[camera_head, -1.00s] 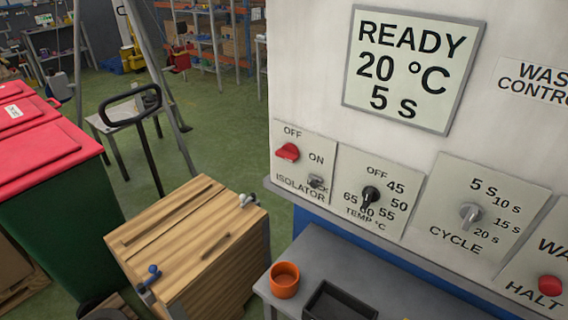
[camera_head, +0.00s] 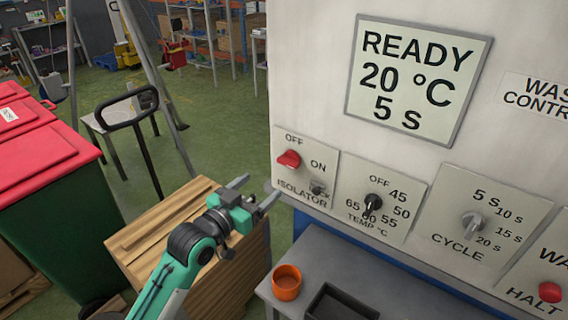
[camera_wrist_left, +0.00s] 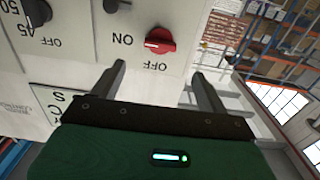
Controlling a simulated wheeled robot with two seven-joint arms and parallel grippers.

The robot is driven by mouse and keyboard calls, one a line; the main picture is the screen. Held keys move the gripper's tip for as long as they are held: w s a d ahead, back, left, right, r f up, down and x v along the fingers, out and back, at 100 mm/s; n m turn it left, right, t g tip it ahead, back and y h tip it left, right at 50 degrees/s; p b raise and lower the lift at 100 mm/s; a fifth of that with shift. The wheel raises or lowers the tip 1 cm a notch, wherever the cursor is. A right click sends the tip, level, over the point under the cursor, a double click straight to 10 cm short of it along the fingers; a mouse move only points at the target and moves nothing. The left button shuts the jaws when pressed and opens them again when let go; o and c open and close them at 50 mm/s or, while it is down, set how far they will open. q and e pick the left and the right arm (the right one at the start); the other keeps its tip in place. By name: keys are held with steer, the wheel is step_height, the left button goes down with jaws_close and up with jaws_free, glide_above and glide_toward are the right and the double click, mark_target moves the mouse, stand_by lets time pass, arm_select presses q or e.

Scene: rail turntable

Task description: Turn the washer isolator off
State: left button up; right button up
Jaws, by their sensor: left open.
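The washer isolator is a red rotary knob (camera_head: 289,158) on a pale plate (camera_head: 305,196) marked OFF, ON and ISOLATOR, at the lower left of the white washer panel. In the left wrist view the knob (camera_wrist_left: 160,40) appears upside down, and its white mark points toward the ON label. My left gripper (camera_head: 256,191) is open and empty, below and left of the knob, apart from it. In the left wrist view my left gripper's fingers (camera_wrist_left: 159,69) are spread, with the knob beyond them. My right gripper is not in view.
A small lock switch (camera_head: 317,187) sits just below right of the knob. The TEMP dial (camera_head: 373,204) and CYCLE dial (camera_head: 472,224) are farther right. A wooden crate (camera_head: 150,232) stands below my left arm. An orange cup (camera_head: 286,284) and black tray (camera_head: 340,303) are on the grey shelf.

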mark_target(285, 165)
arm_select(q)
steer(key=p+x, duration=0.2)
steer(key=x, duration=0.7)
steer(key=shift+w+d+r, duration=0.1)
steer(key=shift+w, duration=0.1)
steer(key=shift+p+x, duration=0.35)
steer(key=shift+x, duration=0.45)
steer(key=c, duration=1)
